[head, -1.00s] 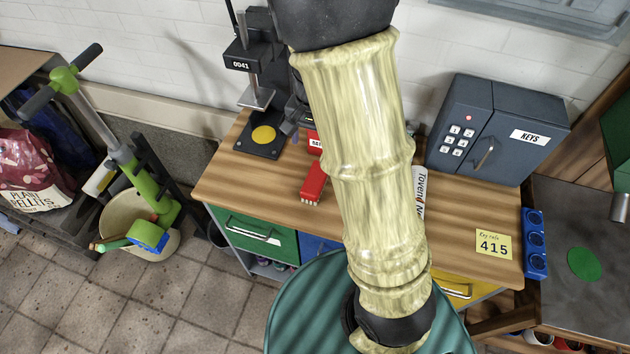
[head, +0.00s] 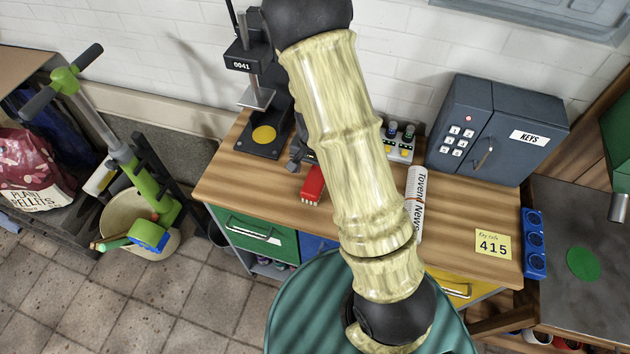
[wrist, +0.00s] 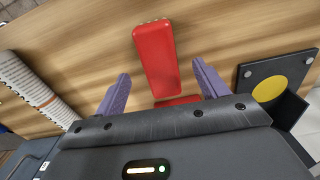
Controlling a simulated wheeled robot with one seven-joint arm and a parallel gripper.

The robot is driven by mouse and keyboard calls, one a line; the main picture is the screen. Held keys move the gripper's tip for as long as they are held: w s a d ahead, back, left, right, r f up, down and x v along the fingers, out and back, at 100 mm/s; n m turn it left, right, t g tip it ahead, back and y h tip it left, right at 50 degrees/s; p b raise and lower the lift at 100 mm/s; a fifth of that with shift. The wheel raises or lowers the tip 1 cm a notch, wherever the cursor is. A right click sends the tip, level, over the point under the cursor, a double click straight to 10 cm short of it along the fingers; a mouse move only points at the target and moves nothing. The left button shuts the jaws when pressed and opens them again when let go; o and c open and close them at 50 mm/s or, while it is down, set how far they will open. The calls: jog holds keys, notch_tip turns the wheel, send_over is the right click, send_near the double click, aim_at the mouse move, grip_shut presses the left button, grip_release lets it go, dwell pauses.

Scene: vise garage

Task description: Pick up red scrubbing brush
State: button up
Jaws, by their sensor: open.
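The red scrubbing brush (head: 313,186) lies on the wooden workbench (head: 250,191), left of my arm in the head view. Its pale bristles show at the near end. In the wrist view the brush (wrist: 156,58) lies lengthwise ahead of my gripper (wrist: 160,72). The two purple fingers are open and apart, one on each side of the brush's line, with nothing between them held. A second red piece (wrist: 178,101) shows just beyond the brush's lower end, partly hidden by the gripper body. In the head view my arm hides most of the gripper.
A drill press with a yellow-disc base (head: 263,136) stands left of the brush. A rolled newspaper (head: 417,203) lies to the right. A grey key safe (head: 495,130) stands at the back right. The bench front between brush and edge is clear.

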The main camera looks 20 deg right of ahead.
aim_at(315, 177)
jog(key=shift+w+d+f+p, duration=0.1)
jog(key=shift+w+f+p, duration=0.1)
jog(key=shift+f, duration=0.65)
jog(key=shift+w+d+f+p, duration=0.1)
jog(key=shift+f+p, duration=0.15)
jog(key=shift+f, duration=0.65)
jog(key=shift+w+d+f+p, duration=0.1)
jog(key=shift+f+p, duration=0.1)
jog(key=shift+f, duration=0.65)
jog(key=c, duration=1.2)
jog(key=shift+r, duration=0.1)
notch_tip(315, 177, up, 10)
jog(key=shift+f+b, duration=0.1)
jog(key=shift+b, duration=0.35)
